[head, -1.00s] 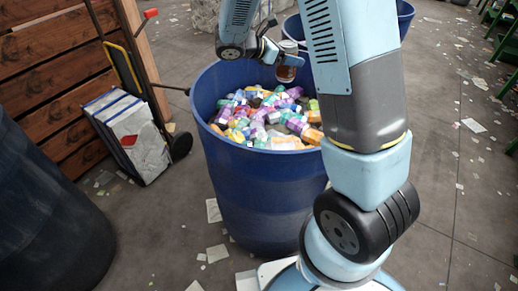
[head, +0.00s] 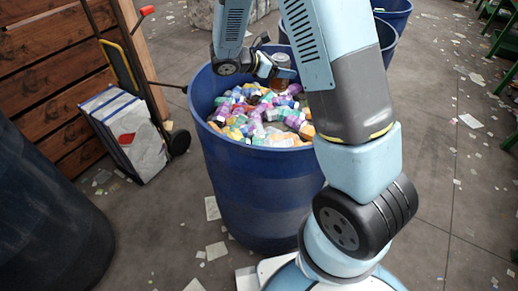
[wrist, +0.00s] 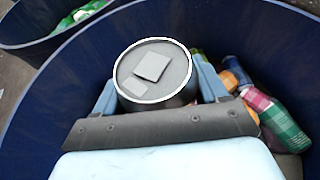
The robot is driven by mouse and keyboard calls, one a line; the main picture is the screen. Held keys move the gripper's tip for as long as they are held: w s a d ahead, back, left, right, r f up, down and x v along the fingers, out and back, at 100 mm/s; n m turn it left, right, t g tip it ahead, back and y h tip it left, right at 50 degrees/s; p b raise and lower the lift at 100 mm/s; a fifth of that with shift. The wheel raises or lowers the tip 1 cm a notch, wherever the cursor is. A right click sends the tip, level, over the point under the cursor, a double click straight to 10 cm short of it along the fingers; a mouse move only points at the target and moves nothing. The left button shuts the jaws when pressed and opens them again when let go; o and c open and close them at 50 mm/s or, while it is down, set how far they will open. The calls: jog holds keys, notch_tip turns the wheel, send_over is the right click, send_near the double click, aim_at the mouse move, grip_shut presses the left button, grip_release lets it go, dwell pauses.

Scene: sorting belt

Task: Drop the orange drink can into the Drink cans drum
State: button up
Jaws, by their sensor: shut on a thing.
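The drink can shows brownish orange on its side in the head view (head: 282,86), with a grey lid in the wrist view (wrist: 172,57). My gripper (head: 277,72) is shut on it, one finger on each side in the wrist view. The can is held upright over the far right part of a big blue drum (head: 240,190). In the wrist view the drum's dark blue wall (wrist: 250,22) surrounds the can. Many coloured containers (head: 262,113) lie inside the drum below. I see no label on the drum.
Another blue drum (head: 388,42) stands behind to the right, partly hidden by my arm. A dark drum (head: 45,210) is at the near left. A hand truck (head: 118,75) with a flat stack stands by the wooden wall. Paper scraps litter the floor.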

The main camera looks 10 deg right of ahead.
jog(key=shift+f, duration=0.3)
jog(key=o, duration=1.1)
jog(key=shift+c, duration=0.2)
jog(key=shift+a, duration=0.1)
jog(key=v, duration=1.3)
jog(key=shift+a+r, duration=0.2)
jog(key=shift+a, duration=0.05)
jog(key=shift+s, duration=0.1)
